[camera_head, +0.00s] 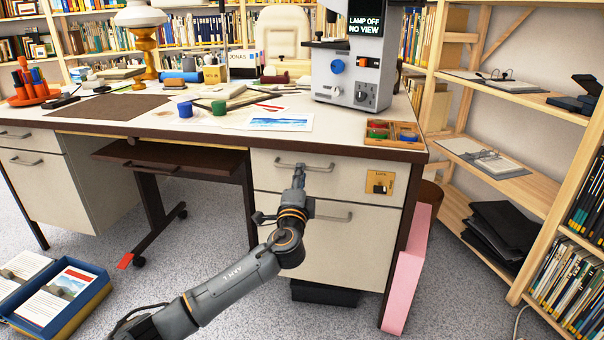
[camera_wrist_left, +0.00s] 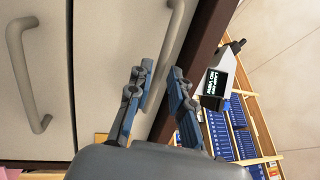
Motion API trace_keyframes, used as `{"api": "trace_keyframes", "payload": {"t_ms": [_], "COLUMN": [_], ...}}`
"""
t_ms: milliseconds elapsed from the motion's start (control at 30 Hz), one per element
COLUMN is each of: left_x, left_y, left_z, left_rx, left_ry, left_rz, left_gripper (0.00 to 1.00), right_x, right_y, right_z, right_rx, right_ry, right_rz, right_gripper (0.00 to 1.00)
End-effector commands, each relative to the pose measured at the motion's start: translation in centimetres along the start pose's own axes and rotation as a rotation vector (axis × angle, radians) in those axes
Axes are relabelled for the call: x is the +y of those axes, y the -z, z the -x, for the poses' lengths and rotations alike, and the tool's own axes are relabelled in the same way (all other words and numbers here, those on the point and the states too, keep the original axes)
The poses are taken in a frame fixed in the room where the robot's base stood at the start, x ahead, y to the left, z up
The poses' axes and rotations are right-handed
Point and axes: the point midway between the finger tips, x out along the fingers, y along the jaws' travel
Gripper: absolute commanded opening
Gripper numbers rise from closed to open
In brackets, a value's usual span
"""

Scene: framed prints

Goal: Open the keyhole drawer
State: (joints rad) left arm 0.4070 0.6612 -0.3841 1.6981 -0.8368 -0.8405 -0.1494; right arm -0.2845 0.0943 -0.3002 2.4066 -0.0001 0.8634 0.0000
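The keyhole drawer (camera_head: 345,178) is the cream upper drawer at the right of the desk, with a brass lock plate (camera_head: 380,183) on its right side. It looks shut. Its bar handle (camera_head: 318,168) also shows in the left wrist view (camera_wrist_left: 178,35). In the left wrist view my left gripper (camera_wrist_left: 160,80) is open, and the handle's near end shows in the gap between the fingers. I cannot tell whether they touch it. My right gripper is not in view.
A lower drawer (camera_head: 335,235) with its own handle (camera_wrist_left: 28,75) is beneath. The desk top (camera_head: 340,135) overhangs the drawers and bears a wooden tray (camera_head: 393,134) and a grey device (camera_head: 350,75). A pink panel (camera_head: 406,270) leans at the right. A blue box (camera_head: 60,300) is on the floor.

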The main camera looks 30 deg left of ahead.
Motion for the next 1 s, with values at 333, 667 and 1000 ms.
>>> {"api": "trace_keyframes", "payload": {"t_ms": [333,667,1000], "left_x": [0.1,0.1,0.1], "left_y": [0.0,0.0,0.0], "left_z": [-3.5,-3.5,-3.5], "left_rx": [0.0,0.001,0.001], "left_ry": [-0.001,-0.002,-0.002], "left_rz": [0.001,0.001,0.001], "left_gripper": [0.2,0.08,0.0], "right_x": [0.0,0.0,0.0], "right_y": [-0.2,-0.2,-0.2], "right_z": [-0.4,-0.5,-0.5], "right_rx": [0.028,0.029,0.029], "right_ry": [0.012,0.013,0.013], "right_rz": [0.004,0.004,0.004], "right_gripper": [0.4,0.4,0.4]}}
